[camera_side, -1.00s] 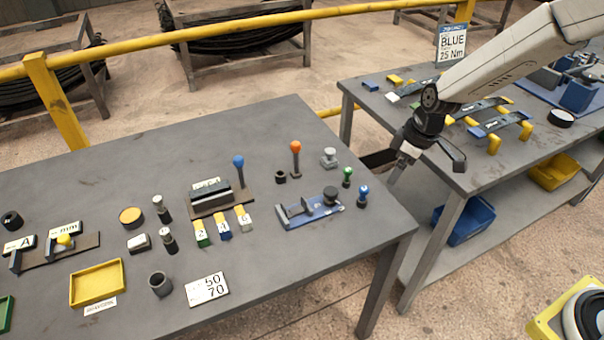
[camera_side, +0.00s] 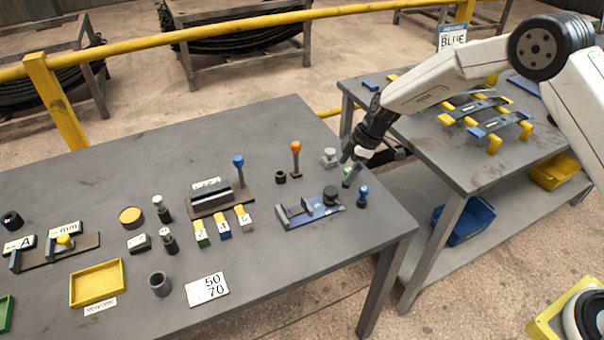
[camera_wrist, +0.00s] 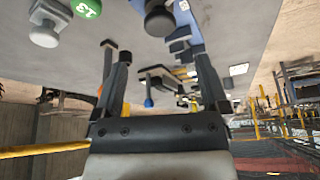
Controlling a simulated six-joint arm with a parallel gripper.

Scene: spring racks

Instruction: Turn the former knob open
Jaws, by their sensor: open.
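A blue fixture (camera_side: 312,215) lies near the right end of the table, with a black round knob (camera_side: 330,193) on its right part and grey upright parts on its left. I cannot tell for certain that this is the former. In the wrist view the black knob (camera_wrist: 159,20) shows at the top, near the blue plate (camera_wrist: 190,22). My gripper (camera_side: 347,168) is open and empty, above the table's right end, up and right of the black knob and apart from it. It hides most of the green knob. In the wrist view both fingers of my gripper (camera_wrist: 146,48) show.
A blue-topped peg (camera_side: 363,194), a grey knob (camera_side: 329,156) and an orange-topped lever (camera_side: 295,150) stand close by. A dark block on a brown base (camera_side: 215,203) is further left. The table's front right is clear.

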